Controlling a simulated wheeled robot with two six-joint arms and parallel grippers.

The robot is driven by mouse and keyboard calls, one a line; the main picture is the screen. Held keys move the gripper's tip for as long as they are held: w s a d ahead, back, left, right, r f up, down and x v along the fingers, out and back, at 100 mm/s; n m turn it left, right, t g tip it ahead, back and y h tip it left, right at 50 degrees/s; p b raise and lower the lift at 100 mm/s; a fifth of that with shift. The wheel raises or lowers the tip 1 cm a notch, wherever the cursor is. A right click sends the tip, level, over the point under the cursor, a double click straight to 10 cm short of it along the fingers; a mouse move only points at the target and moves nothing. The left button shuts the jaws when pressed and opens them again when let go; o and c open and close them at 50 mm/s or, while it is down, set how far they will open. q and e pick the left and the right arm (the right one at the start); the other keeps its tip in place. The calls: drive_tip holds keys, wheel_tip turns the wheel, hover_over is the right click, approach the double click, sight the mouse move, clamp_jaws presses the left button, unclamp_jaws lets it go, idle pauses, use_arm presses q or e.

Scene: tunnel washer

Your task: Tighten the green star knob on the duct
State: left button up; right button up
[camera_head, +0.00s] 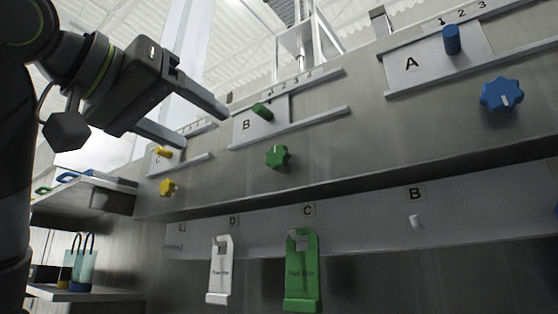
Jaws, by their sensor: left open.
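The green star knob (278,156) sits on the steel duct face (330,148), below the slide plate marked B (246,126). A green cylindrical handle (262,111) stands on that plate. My left gripper (204,126) reaches in from the upper left. Its two fingers are spread apart with nothing between them. It is left of the green knob and apart from it, in front of the area near the yellow knob (167,187). My right gripper is not in view.
A blue star knob (501,94) and blue handle (451,39) are at the right by plate A. A yellow handle (164,152) is at the left. A shelf with bags (82,268) is at lower left.

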use_arm(q)
drive_tip(key=s+r, duration=0.1)
drive_tip(key=p, duration=0.9)
approach(275, 156)
drive_tip(key=x, duration=0.7)
drive_tip(key=shift+w+r, duration=0.15)
drive_tip(key=shift+w, duration=0.1)
drive_tip(key=shift+w+d, duration=0.4)
drive_tip(key=shift+a, duration=0.1)
drive_tip(key=c, duration=1)
drive_tip(key=shift+o, duration=0.2)
drive_tip(key=shift+m, duration=0.3)
